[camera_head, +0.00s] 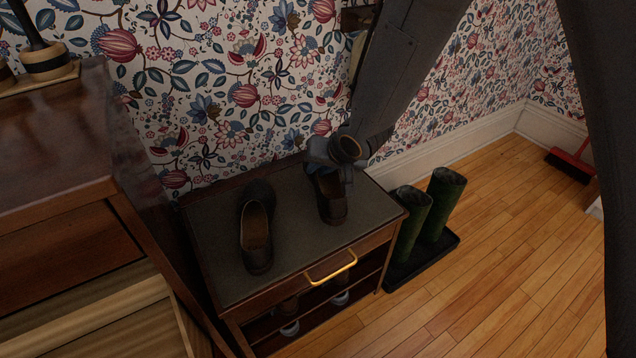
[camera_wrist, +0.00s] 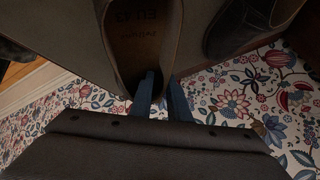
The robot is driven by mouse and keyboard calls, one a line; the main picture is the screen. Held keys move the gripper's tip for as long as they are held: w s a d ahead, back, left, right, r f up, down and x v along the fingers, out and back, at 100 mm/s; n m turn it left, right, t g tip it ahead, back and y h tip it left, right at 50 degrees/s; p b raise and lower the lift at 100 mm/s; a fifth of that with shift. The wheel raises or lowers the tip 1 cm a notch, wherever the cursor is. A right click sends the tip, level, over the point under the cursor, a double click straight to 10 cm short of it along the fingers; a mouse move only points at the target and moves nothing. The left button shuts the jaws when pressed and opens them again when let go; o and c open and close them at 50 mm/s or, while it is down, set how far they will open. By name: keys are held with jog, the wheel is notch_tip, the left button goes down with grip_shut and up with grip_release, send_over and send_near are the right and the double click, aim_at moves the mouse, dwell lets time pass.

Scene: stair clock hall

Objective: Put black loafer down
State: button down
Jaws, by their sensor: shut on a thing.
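One dark loafer (camera_head: 332,205) is at the right of the shoe cabinet's grey top (camera_head: 290,240). My gripper (camera_head: 328,160) is above it and shut on its upper part. In the wrist view, my two blue fingers (camera_wrist: 160,98) close on the rim of this loafer (camera_wrist: 140,50), whose tan insole shows. Whether its sole touches the cabinet top is hard to tell. A second dark loafer (camera_head: 257,228) stands on the left of the top, apart from the first, and it also shows in the wrist view (camera_wrist: 240,25).
The cabinet has a yellow handle (camera_head: 331,266) and more shoes (camera_head: 289,318) on its lower shelf. Green boots (camera_head: 425,215) stand in a black tray (camera_head: 425,262) to the right. A wooden drawer unit (camera_head: 70,180) is at left, and patterned wallpaper lies behind.

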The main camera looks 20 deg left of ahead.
notch_tip(320, 180, down, 4)
jog(key=shift+r+b, duration=0.2)
jog(key=shift+b, duration=0.45)
jog(key=shift+r, duration=0.1)
jog(key=c, duration=1.7)
grip_release()
jog(key=shift+o, duration=0.2)
